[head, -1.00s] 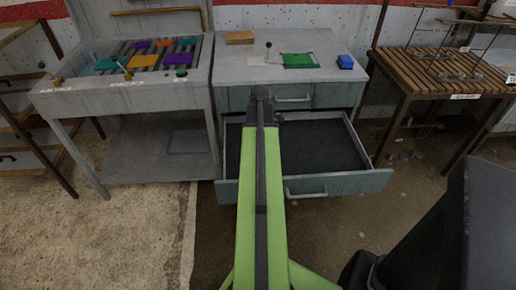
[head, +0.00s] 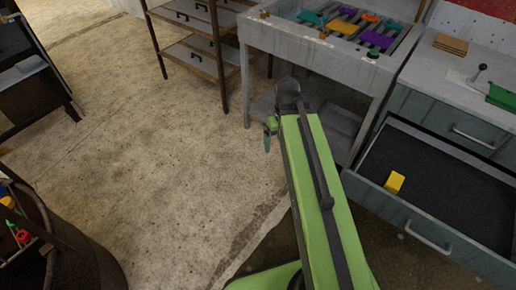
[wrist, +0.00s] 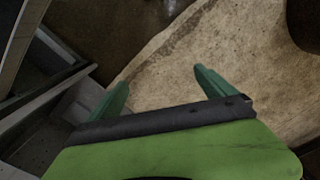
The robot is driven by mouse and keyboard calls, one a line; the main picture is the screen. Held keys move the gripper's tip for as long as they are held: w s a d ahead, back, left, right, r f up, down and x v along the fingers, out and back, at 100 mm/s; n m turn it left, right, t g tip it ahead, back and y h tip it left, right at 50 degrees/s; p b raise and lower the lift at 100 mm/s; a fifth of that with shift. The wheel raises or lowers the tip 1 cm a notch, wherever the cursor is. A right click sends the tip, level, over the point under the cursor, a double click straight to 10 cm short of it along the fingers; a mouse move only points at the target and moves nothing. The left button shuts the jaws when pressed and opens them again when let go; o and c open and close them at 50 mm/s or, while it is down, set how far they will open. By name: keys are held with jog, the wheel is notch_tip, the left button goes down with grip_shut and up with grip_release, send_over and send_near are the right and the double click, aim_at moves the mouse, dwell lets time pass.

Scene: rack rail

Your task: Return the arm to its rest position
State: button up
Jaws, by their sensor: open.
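My arm is green with a dark strip and reaches forward from the bottom of the head view. My gripper (head: 269,132) is at its far end, in front of the grey workbench. Only a green finger shows there, partly hidden by the wrist. In the wrist view my gripper (wrist: 160,88) has two green fingers spread wide apart. Nothing is between them, only pale floor beyond.
An open drawer (head: 440,235) on the right holds a yellow block (head: 395,182) near its front. The workbench (head: 300,42) carries coloured pieces. A shelf rack (head: 192,50) stands behind. A dark bin (head: 60,250) is at lower left. The floor (head: 130,150) between is clear.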

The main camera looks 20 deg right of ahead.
jog(key=a+m, duration=0.1)
jog(key=a, duration=0.9)
jog(key=shift+s+a, duration=0.2)
jog(key=shift+a, duration=0.1)
